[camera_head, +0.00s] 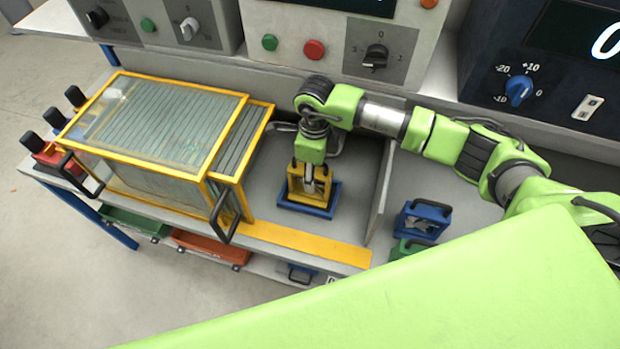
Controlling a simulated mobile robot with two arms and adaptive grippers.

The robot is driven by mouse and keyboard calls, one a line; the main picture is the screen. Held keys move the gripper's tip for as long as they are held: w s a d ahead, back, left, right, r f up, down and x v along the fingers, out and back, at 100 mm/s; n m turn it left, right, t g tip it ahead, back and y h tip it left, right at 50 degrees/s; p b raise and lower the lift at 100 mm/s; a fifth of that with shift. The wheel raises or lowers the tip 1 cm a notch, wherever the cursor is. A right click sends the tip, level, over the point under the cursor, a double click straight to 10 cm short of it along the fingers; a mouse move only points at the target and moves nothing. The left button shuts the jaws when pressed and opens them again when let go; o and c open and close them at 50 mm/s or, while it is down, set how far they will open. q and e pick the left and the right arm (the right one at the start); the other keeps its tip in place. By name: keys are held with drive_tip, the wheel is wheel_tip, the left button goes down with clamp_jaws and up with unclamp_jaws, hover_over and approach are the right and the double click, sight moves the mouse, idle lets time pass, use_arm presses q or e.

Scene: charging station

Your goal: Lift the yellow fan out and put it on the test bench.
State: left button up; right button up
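The yellow fan (296,192) stands upright in a blue square holder (318,212) on the grey bench (262,180). My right gripper (311,182) comes straight down over the top of the yellow fan, at its handle. The gripper and its wrist hide part of the fan. I cannot tell whether the fingers are closed on it. The fan's lower edge shows no clear gap above the holder. My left gripper is not in view.
A glass-sided case with a yellow frame (207,178) stands just left of the fan. A thin upright divider (383,195) stands to the right. Beyond it are a blue fan (424,222) and a green one (404,248). Control panels (350,45) line the back.

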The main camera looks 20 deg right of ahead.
drive_tip(key=f, duration=0.1)
drive_tip(key=f+p, duration=0.1)
drive_tip(key=f, duration=0.1)
drive_tip(key=shift+a, duration=0.4)
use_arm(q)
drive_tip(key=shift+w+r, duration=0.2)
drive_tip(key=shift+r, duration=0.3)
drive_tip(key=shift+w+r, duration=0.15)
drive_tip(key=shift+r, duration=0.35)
use_arm(e)
drive_tip(key=shift+d+f, duration=0.1)
drive_tip(key=shift+f, duration=0.2)
clamp_jaws()
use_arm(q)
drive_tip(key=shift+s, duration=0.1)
use_arm(e)
drive_tip(key=shift+w+r, duration=0.1)
